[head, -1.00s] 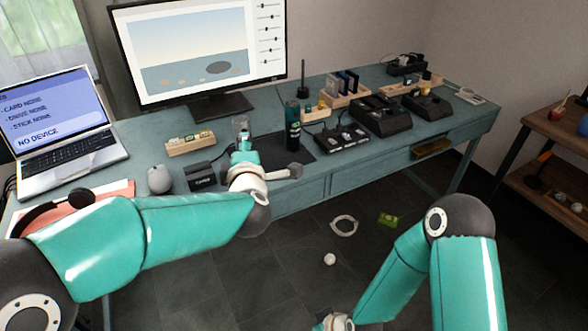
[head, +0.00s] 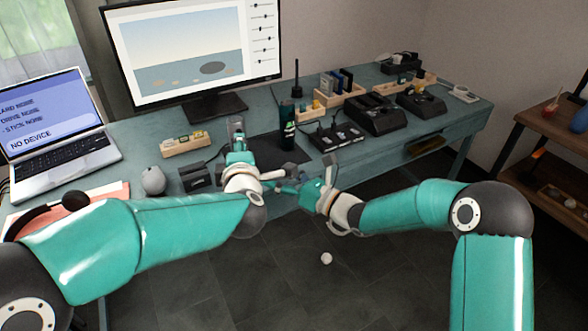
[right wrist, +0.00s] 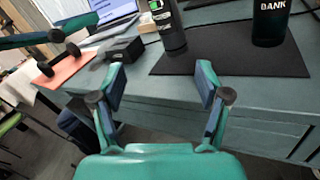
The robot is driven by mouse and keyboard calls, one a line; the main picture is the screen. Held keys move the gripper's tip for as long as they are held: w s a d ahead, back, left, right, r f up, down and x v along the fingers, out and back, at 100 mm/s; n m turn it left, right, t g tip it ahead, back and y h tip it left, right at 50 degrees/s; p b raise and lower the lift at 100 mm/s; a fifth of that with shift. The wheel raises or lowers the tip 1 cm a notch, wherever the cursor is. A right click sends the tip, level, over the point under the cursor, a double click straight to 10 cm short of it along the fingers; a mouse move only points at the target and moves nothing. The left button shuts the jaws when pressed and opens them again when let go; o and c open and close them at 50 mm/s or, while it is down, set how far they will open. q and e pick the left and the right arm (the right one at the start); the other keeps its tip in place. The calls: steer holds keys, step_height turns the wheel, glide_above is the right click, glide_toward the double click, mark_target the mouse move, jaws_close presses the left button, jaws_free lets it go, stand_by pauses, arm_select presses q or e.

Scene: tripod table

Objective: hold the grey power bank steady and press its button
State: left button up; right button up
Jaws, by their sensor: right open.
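A grey upright cylinder (head: 237,126), seemingly the grey power bank, stands behind my left gripper (head: 240,150), which hides its lower part. I cannot tell whether the left fingers are closed on it. A grey cylinder with a green patch near its top (right wrist: 170,28) shows in the right wrist view, beyond my right fingers. A dark cylinder (head: 288,128) stands on the dark mat to the right; in the right wrist view it (right wrist: 270,22) carries the word BANK. My right gripper (head: 283,179) is open and empty at the desk's front edge. The button cannot be made out.
A black box (head: 194,178) and grey mouse (head: 153,180) lie left of the left gripper. The dark mat (right wrist: 225,52) has bare room between the cylinders. A black port strip (head: 337,137) and docks (head: 375,115) stand right.

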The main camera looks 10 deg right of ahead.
mark_target(239, 131)
steer(key=w+a+n, duration=0.1)
steer(key=w+a, duration=0.2)
steer(key=w, duration=0.1)
steer(key=w+a+n, duration=0.1)
steer(key=w+a, duration=0.2)
steer(key=w, duration=0.2)
steer(key=w+a+r+n, duration=0.1)
steer(key=w+a, duration=0.2)
steer(key=w, duration=0.1)
steer(key=shift+w+a, duration=0.15)
steer(key=shift+a, duration=0.25)
jaws_close()
arm_select(q)
jaws_close()
stand_by(0.3)
stand_by(1.1)
